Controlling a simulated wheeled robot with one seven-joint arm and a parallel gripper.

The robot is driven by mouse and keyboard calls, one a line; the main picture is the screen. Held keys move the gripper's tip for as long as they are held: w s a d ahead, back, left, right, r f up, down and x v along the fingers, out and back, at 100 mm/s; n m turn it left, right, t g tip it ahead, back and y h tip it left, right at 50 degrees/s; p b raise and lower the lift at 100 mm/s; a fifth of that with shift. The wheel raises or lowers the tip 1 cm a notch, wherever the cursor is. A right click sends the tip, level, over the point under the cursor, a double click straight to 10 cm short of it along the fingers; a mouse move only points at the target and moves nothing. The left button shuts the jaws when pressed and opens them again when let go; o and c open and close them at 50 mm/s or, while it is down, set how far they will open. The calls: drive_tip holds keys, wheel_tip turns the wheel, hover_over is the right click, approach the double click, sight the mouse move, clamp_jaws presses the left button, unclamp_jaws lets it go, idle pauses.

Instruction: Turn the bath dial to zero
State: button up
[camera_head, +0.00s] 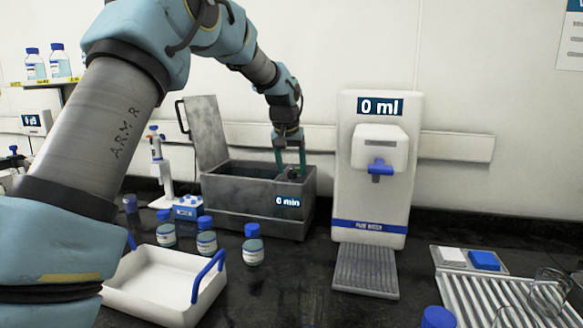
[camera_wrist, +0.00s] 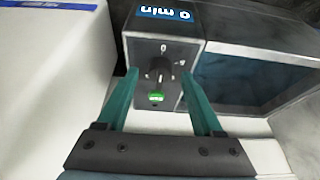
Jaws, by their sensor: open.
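The bath is a grey metal box (camera_head: 240,222) with its lid (camera_head: 206,130) standing open at the left. Its display (camera_head: 288,201) reads "0 min", and this display also shows upside down in the wrist view (camera_wrist: 166,13). In the wrist view the dark dial (camera_wrist: 160,68) sits on the bath's top panel, beside a "0" mark and a green label (camera_wrist: 156,97). My gripper (camera_head: 290,172) is over the right end of the bath. Its teal fingers are apart, one on each side of the dial (camera_wrist: 158,74), with nothing held. I cannot tell whether they touch it.
A white water dispenser (camera_head: 345,200) reading "0 ml" stands close right of the bath. Several blue-capped bottles (camera_head: 253,250) and a white tray with blue handles (camera_head: 165,310) are in front. The dark bench (camera_head: 295,285) is clear before the dispenser's left side.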

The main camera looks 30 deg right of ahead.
drive_tip(key=shift+r, duration=0.15)
drive_tip(key=b+v, duration=0.2)
drive_tip(key=v, duration=0.8)
drive_tip(key=shift+s+r+b, duration=0.2)
drive_tip(key=shift+b, duration=0.15)
drive_tip(key=shift+a, duration=0.1)
